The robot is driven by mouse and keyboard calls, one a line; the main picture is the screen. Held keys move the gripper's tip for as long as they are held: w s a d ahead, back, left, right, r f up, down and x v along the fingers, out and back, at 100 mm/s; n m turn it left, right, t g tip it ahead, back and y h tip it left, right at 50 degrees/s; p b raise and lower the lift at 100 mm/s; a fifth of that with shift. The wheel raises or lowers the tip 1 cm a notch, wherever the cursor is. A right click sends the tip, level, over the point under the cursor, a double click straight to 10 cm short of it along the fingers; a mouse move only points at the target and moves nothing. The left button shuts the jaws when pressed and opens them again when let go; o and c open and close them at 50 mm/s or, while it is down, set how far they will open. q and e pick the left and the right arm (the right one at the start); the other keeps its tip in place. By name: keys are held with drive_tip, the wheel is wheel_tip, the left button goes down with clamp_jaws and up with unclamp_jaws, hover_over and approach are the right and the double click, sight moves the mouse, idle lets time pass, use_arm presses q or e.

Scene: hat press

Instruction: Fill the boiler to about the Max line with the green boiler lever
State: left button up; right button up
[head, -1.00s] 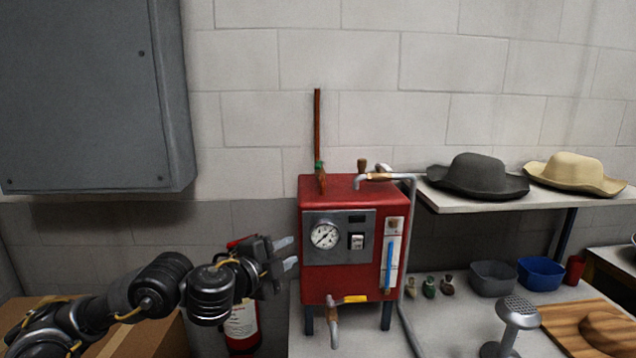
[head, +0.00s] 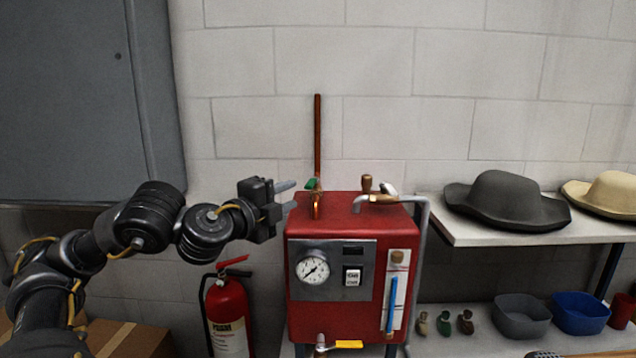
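The red boiler (head: 332,240) stands in the middle, with a round dial and a switch on its front. The green boiler lever (head: 311,184) sits on the copper pipe fitting at the top left of the boiler. My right gripper is out of view.
A fire extinguisher (head: 228,312) stands left of the boiler, below my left arm. A grey metal cabinet (head: 80,90) hangs at the left. A shelf at the right holds a dark hat (head: 506,200) and a tan hat (head: 600,192); bowls stand below.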

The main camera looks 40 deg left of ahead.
sight(305, 186)
use_arm(q)
drive_tip(key=w, duration=0.3)
drive_tip(key=w+a, duration=0.1)
drive_tip(key=w, duration=0.6)
drive_tip(key=shift+w+a+f+p, duration=0.1)
drive_tip(key=shift+a+p, duration=0.2)
drive_tip(key=shift+a, duration=0.1)
clamp_jaws()
